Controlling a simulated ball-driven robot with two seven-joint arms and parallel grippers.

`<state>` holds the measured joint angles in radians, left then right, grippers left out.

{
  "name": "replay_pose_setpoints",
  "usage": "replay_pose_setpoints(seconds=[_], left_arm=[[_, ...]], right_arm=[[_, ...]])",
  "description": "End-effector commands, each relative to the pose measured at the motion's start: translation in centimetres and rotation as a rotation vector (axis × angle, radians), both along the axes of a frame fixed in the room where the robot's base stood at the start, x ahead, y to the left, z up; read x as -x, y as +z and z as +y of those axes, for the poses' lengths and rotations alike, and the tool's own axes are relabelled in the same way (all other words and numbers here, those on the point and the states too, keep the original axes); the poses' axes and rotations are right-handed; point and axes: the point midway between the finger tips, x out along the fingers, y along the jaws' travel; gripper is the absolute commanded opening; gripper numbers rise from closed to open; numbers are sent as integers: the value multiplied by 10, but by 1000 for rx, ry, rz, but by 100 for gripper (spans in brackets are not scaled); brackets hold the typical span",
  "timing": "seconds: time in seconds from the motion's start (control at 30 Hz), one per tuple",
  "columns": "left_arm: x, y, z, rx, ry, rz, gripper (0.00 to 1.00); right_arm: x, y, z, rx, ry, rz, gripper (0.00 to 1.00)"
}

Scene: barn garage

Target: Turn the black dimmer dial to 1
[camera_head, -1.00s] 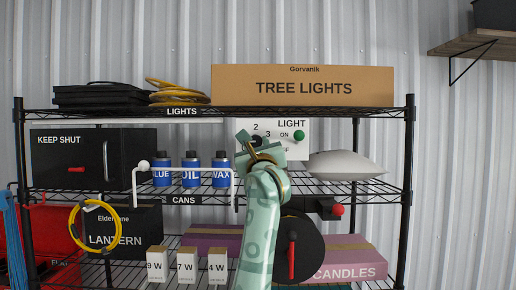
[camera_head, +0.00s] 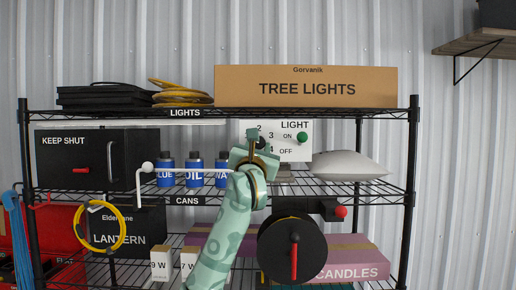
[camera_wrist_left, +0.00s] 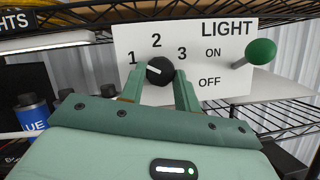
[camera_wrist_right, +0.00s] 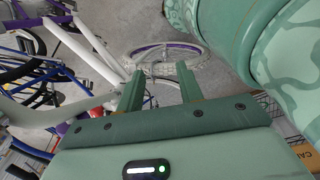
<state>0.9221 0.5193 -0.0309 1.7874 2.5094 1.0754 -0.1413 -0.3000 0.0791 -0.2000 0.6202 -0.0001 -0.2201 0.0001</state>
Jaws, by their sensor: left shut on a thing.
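The black dimmer dial (camera_wrist_left: 160,71) sits on a white panel (camera_wrist_left: 225,85) marked 1, 2 and 3 in the left wrist view. Its white pointer mark faces left and slightly up, roughly toward the 1. My left gripper (camera_wrist_left: 158,86) is shut on the dial, one finger on each side. In the head view my left gripper (camera_head: 259,143) covers part of the panel, and only a little of the dial shows. My right gripper (camera_wrist_right: 160,92) is open and empty, away from the panel.
A green knob (camera_head: 302,137) sticks out beside ON at the panel's right. Blue cans (camera_head: 194,170) stand left of my left gripper. A black reel (camera_head: 292,249) with a red handle is below. The wire shelf (camera_head: 130,114) runs above the panel. A bicycle wheel (camera_wrist_right: 205,48) lies beyond my right gripper.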

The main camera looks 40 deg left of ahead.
Motion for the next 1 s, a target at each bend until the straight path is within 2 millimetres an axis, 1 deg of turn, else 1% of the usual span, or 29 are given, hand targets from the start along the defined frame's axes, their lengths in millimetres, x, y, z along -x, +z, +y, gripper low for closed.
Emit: replay_pose_setpoints(seconds=[0.37,0.4,0.43,0.47,0.8,0.87,0.97,1.0], left_arm=[[0,1,0,-4,0,1,9],[0,1,0,-4,0,1,40],[0,1,0,-4,0,1,48],[0,1,0,-4,0,1,54],[3,-2,-2,-2,0,1,54],[8,-5,-5,-4,-1,0,54],[22,-14,-15,-6,-1,-2,54],[30,-18,-20,-6,0,-2,54]], right_arm=[[0,0,0,0,0,0,36],[0,0,0,0,0,0,36],[0,0,0,0,0,0,36],[0,0,0,0,0,0,36],[0,-3,0,0,0,0,36],[0,-7,0,0,0,1,36],[0,-18,0,0,0,1,36],[1,-23,0,0,0,1,36]])
